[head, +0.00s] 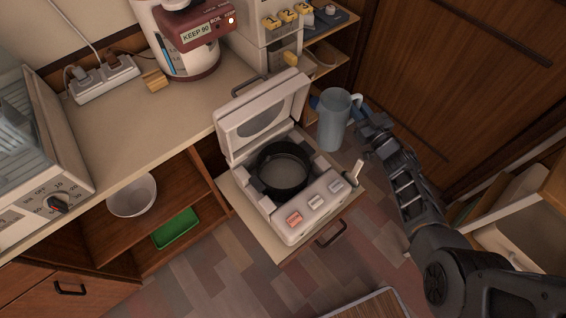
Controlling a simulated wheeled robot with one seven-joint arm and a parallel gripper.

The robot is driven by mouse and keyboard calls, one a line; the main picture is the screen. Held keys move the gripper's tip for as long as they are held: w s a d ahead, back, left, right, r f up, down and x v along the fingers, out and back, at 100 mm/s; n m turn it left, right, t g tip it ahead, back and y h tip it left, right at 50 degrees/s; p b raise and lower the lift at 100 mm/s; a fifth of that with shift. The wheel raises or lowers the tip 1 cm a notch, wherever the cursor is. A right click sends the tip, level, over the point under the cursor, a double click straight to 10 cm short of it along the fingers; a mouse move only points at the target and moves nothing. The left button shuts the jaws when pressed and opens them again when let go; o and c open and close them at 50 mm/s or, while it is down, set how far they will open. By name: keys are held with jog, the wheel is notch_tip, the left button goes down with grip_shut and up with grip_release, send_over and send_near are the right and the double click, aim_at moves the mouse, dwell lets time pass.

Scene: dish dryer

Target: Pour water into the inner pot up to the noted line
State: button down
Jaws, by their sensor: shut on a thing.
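The rice cooker (259,206) stands on a pulled-out shelf with its lid (263,112) raised. The dark inner pot (269,187) sits inside it, open at the top. Its floor looks greyish; I cannot make out a line or a water level. A blue-grey pitcher (334,122) is held upright to the right of the raised lid, apart from the cooker. My gripper (366,115) is shut on the pitcher at its handle side, on the right. The pitcher's contents are not clear from here.
A hot-water dispenser (186,58) and a power strip (104,80) are on the counter (122,130). A white bowl (132,196) and a green tray (175,229) lie on open shelves at left. A rice paddle (356,171) stands at the cooker's right side. Wooden doors border the upper right.

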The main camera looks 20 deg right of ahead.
jog(key=shift+a+f+n, duration=0.2)
jog(key=shift+a+n, duration=0.05)
jog(key=shift+n, duration=0.45)
jog(key=shift+a+n+b, duration=0.35)
jog(key=shift+n, duration=0.35)
jog(key=shift+a+f+n+b, duration=0.35)
jog(key=shift+a+n+b, duration=0.4)
jog(key=shift+n, duration=0.25)
jog(key=shift+a+r, duration=0.1)
jog(key=shift+r, duration=0.1)
jog(key=shift+n, duration=0.3)
jog(key=shift+a+r+n, duration=0.15)
jog(key=shift+a+n, duration=0.45)
jog(key=shift+a, duration=0.05)
jog(key=shift+a+n+b, duration=0.15)
jog(key=shift+n+b, duration=0.15)
jog(key=shift+b, duration=0.35)
jog(key=shift+a+f+n+b, duration=0.2)
jog(key=shift+f+n+b, duration=0.05)
jog(key=shift+n+b, duration=0.15)
jog(key=shift+s+a+f+n+b, duration=0.1)
jog(key=shift+a+f+n+b, duration=0.35)
jog(key=shift+n+b, duration=0.55)
jog(key=shift+a+f+n+b, duration=0.25)
jog(key=shift+a+n+b, duration=0.45)
jog(key=shift+b, duration=0.5)
dwell(0.5)
